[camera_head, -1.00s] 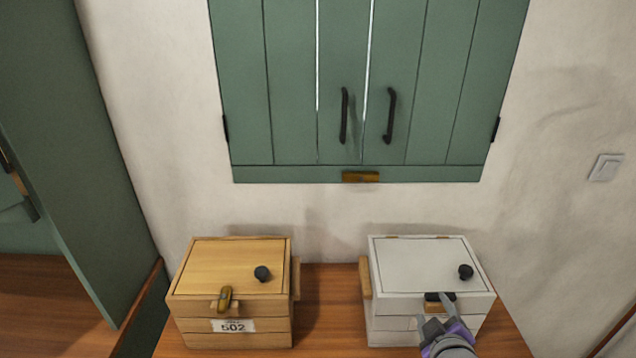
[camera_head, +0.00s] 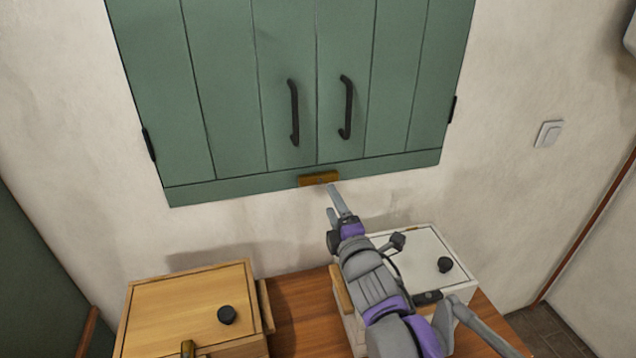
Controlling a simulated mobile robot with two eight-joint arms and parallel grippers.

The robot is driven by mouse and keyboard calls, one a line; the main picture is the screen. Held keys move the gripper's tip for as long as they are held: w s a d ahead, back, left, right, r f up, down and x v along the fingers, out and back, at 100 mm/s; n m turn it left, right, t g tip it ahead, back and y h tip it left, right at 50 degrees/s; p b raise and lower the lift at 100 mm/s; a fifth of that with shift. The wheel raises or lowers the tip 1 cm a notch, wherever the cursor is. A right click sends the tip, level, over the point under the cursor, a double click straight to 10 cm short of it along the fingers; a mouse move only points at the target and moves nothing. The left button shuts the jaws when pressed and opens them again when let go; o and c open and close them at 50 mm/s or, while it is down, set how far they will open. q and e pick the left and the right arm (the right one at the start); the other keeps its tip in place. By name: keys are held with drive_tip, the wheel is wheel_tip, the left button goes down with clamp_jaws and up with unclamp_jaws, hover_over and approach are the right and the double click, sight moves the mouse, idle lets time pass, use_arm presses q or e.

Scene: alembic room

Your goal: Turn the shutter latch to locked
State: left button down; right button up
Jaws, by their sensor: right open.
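The green shutters (camera_head: 230,90) hang on the wall with two dark vertical handles. They look closed, with no bright gap between the boards. The brass-coloured shutter latch (camera_head: 318,179) is a small bar lying roughly horizontal on the bottom rail, below the handles. My right gripper (camera_head: 335,195) reaches up from the lower right. Its fingers are open and empty, with the tips just below the latch's right half. I cannot tell whether they touch it. My left gripper is not in view.
A wooden box (camera_head: 180,300) with a black knob and brass clasp stands on the wooden table (camera_head: 300,310) at left. A white box (camera_head: 425,255) stands at right, partly hidden behind my right arm. A light switch (camera_head: 548,134) is on the wall.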

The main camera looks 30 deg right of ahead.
sight(320, 180)
drive_tip(key=x, duration=0.8)
drive_tip(key=shift+w, duration=0.25)
drive_tip(key=shift+c, duration=0.2)
clamp_jaws()
